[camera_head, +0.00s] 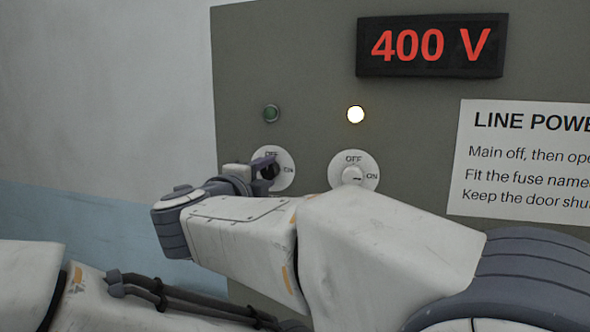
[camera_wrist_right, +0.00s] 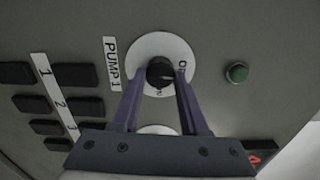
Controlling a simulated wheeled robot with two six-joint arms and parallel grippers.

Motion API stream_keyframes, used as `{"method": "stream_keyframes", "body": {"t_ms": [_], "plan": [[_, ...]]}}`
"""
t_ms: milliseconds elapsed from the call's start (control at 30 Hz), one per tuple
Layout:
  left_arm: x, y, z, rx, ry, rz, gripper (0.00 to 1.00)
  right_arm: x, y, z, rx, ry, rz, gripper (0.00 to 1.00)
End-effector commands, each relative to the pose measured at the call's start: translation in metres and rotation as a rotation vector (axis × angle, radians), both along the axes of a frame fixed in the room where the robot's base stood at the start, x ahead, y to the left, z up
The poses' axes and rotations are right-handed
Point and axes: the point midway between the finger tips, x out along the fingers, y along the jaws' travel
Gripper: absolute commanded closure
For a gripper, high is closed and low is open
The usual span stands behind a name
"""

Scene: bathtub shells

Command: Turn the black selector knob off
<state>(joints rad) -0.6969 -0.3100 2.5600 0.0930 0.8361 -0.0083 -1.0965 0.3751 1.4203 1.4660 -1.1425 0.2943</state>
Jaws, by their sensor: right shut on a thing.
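The black selector knob (camera_wrist_right: 160,71) sits on a round white dial (camera_wrist_right: 146,52) with OFF and ON marks, beside a "PUMP 1" label. A pale mark on the knob seems to point towards OFF, but it is small. In the head view the black knob (camera_head: 270,172) is partly covered by my right gripper (camera_head: 265,168). In the wrist view my right gripper (camera_wrist_right: 160,78) has its two purple fingers on either side of the knob, shut on it. The green lamp (camera_head: 272,113) above the dial looks unlit. My left gripper is not in view.
A white knob (camera_head: 352,175) beside it points to ON, below a lit lamp (camera_head: 355,114). A display (camera_head: 431,45) reads 400 V. A notice (camera_head: 525,160) is at the right. Several black rectangular parts (camera_wrist_right: 77,73) sit near the dial. My arms cover the lower panel.

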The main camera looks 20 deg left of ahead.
Motion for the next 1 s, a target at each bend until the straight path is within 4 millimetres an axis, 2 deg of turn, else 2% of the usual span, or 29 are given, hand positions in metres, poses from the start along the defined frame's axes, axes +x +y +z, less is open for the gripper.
{"method": "stream_keyframes", "body": {"t_ms": [667, 700, 767, 1000], "plan": [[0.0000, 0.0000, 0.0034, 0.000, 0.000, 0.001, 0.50, -0.0003, 0.0003, -0.0009, -0.065, 0.003, 0.000, 1.00], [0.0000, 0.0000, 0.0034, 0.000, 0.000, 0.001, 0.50, -0.0003, 0.0003, -0.0009, -0.065, 0.003, 0.000, 0.49], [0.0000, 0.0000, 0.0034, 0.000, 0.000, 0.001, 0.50, -0.0003, 0.0003, -0.0009, -0.064, 0.003, 0.000, 0.26], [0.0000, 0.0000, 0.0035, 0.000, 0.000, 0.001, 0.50, -0.0001, 0.0001, -0.0005, -0.063, 0.003, 0.000, 0.26]]}}
